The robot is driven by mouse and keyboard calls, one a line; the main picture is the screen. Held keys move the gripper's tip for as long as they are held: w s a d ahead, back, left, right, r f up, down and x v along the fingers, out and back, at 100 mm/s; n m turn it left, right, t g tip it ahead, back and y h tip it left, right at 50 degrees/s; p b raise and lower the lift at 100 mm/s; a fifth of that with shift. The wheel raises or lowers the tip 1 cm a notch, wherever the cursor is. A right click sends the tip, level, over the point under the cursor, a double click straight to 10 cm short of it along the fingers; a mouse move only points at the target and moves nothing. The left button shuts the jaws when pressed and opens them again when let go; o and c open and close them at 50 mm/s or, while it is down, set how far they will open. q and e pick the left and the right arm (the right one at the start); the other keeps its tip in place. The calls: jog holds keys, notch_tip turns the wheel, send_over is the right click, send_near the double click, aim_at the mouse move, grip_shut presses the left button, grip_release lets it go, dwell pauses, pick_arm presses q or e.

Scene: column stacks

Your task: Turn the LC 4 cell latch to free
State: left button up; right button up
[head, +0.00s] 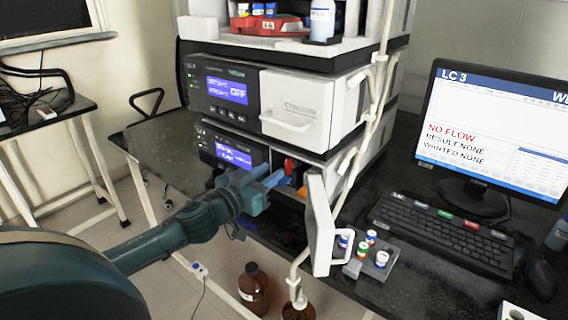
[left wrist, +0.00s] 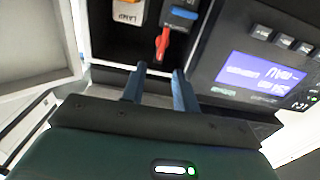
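The LC 4 unit (head: 228,150) is the lower instrument in the stack, and its white door (head: 319,225) stands open. Inside, a red latch (left wrist: 163,43) hangs below a blue cell block (left wrist: 182,17). The latch also shows as a small red piece in the head view (head: 290,166). My left gripper (left wrist: 160,70) is at the mouth of the open compartment. Its two blue fingers are apart with nothing between them. The latch's lower end is just beyond the fingertips, between them in the picture; I cannot tell whether they touch. My right gripper is not in view.
An orange lamp block (left wrist: 128,11) sits beside the cell block. The LC 3 unit (head: 225,90), with its door shut, is above. A white tube (head: 375,110) runs down the stack's front corner. A vial rack (head: 368,262) and keyboard (head: 440,226) are at right.

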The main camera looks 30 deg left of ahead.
aim_at(286, 161)
pick_arm(q)
jog(key=shift+w+d, duration=0.15)
jog(key=shift+w, duration=1.4)
jog(key=shift+w+d, duration=0.1)
jog(key=shift+w, duration=1.45)
jog(key=shift+c, duration=0.2)
grip_shut()
